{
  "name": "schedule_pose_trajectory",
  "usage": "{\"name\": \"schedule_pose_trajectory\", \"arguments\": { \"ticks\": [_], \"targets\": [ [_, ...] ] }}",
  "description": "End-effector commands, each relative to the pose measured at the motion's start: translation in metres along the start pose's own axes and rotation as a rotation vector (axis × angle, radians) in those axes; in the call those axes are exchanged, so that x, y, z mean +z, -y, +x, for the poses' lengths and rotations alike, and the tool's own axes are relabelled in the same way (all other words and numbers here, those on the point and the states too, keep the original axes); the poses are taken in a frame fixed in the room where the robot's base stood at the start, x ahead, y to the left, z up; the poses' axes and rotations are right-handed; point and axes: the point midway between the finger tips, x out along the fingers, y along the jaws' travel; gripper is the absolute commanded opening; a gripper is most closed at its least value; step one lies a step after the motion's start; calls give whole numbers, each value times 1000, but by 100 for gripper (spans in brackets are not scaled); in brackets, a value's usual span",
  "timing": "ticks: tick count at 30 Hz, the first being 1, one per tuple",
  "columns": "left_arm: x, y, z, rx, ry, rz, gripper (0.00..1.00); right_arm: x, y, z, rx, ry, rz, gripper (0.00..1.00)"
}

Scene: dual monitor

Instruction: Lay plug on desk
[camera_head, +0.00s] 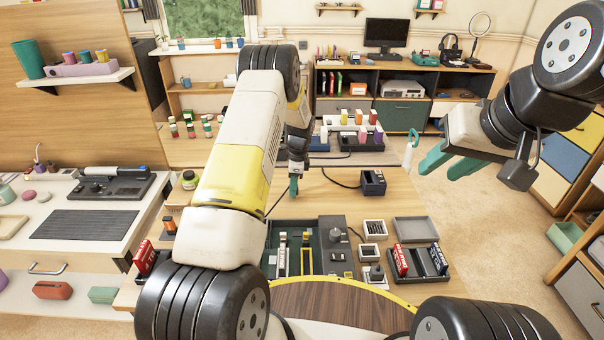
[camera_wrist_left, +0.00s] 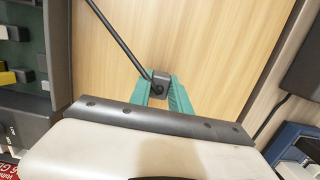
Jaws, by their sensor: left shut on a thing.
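My left gripper (camera_head: 294,186) hangs over the wooden desk (camera_head: 335,206). In the left wrist view its teal fingers are closed around a small dark grey plug (camera_wrist_left: 160,86). A black cable runs from the plug toward the upper left. The plug is close above or on the desk; I cannot tell whether it touches. In the head view my arm and fingers mostly hide the plug. My right gripper (camera_head: 452,166) is open and empty, raised off to the right, past the desk's right edge.
A dark green tray (camera_head: 272,262), small bins and a black rack (camera_head: 420,270) with red items line the near side. Monitor-stand items sit at the back. Bare desk lies between.

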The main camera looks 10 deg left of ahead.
Motion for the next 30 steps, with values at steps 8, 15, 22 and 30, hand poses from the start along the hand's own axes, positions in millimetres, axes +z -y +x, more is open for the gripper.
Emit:
{"name": "schedule_pose_trajectory", "arguments": {
  "ticks": [8, 15, 22, 30],
  "targets": [
    [0, 0, 3, 0, 0, 0, 45, 0, 0, 0, 0, 0, 0, 36],
    [0, 0, 2, 0, 0, 0, 45, 0, 0, 0, 0, 0, 0, 36],
    [0, 1, -22, -3, -1, 0, 45, 0, 0, 0, 0, 0, 0, 36],
    [0, 1, -80, -3, -1, 0, 45, 0, 0, 0, 0, 0, 0, 36]
  ]
}}
